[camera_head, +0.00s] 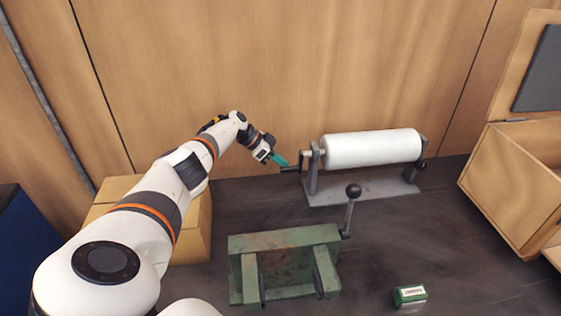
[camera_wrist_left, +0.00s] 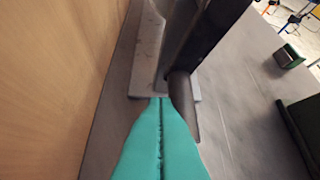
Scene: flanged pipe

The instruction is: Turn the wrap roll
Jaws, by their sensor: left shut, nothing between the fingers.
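The white wrap roll (camera_head: 372,148) lies level on a grey metal stand (camera_head: 366,187) near the wooden wall in the head view. A dark crank handle (camera_head: 290,169) sticks out at the stand's left end. My left gripper (camera_head: 282,162) is at this handle, its teal fingers shut with nothing between them. In the left wrist view the shut teal fingertips (camera_wrist_left: 161,100) point at the stand, next to a dark cylindrical part (camera_wrist_left: 183,95). I cannot tell whether they touch it. The roll itself is not clear in that view. My right gripper is not in view.
A green metal fixture with a lever (camera_head: 285,240) stands in front of the roll stand. A small green box (camera_head: 410,295) lies at the front right. A wooden crate (camera_head: 512,185) is at the right, a cardboard box (camera_head: 195,215) behind my left arm. The wall is close behind.

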